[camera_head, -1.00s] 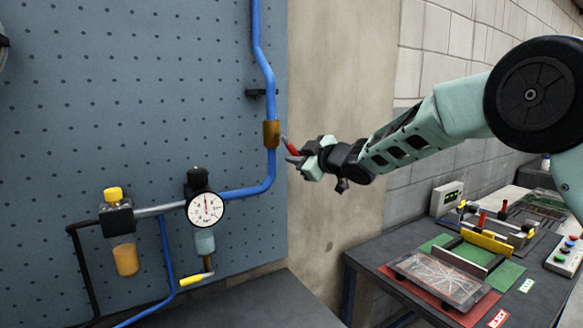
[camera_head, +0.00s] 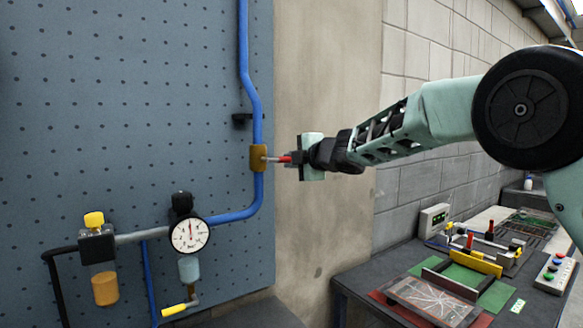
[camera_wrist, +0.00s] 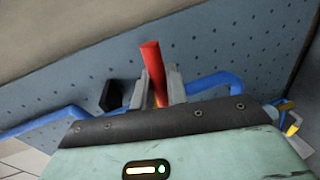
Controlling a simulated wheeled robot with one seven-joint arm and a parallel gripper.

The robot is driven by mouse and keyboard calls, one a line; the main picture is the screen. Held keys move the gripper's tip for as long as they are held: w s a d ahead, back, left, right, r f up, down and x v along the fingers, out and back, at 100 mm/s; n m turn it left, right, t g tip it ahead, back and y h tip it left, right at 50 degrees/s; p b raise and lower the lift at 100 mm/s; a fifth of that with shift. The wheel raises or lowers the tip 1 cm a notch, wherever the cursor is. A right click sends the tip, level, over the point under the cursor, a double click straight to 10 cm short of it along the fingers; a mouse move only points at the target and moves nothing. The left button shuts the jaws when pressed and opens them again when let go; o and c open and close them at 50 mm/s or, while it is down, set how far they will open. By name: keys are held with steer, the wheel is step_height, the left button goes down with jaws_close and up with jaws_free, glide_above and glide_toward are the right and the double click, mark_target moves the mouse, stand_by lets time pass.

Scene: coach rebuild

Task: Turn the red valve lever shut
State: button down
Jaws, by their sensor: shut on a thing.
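The brass valve body (camera_head: 257,158) sits on the vertical run of the blue pipe. Its red-sleeved lever (camera_head: 285,159) points right, roughly level and across the pipe, with a bare metal shank next to the valve. My gripper (camera_head: 291,158) is shut on the red lever, and the fingers partly hide its outer end. In the wrist view the red lever (camera_wrist: 153,68) stands up between the two grey fingers (camera_wrist: 160,90). The valve body is not clear in that view.
The blue pipe (camera_head: 246,60) runs along a grey-blue pegboard (camera_head: 120,120), with a black clip (camera_head: 241,119) above the valve. A pressure gauge (camera_head: 190,234) and yellow-capped filter (camera_head: 97,245) are lower left. A dark bench (camera_head: 375,275) with fixtures stands lower right.

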steer(key=shift+r+n, duration=0.3)
stand_by(0.4)
steer(key=c, duration=1.5)
jaws_free()
steer(key=shift+s, duration=0.1)
steer(key=b+v, duration=0.4)
steer(key=v, duration=1.3)
steer(key=shift+s+r, duration=0.1)
steer(key=shift+s, duration=0.05)
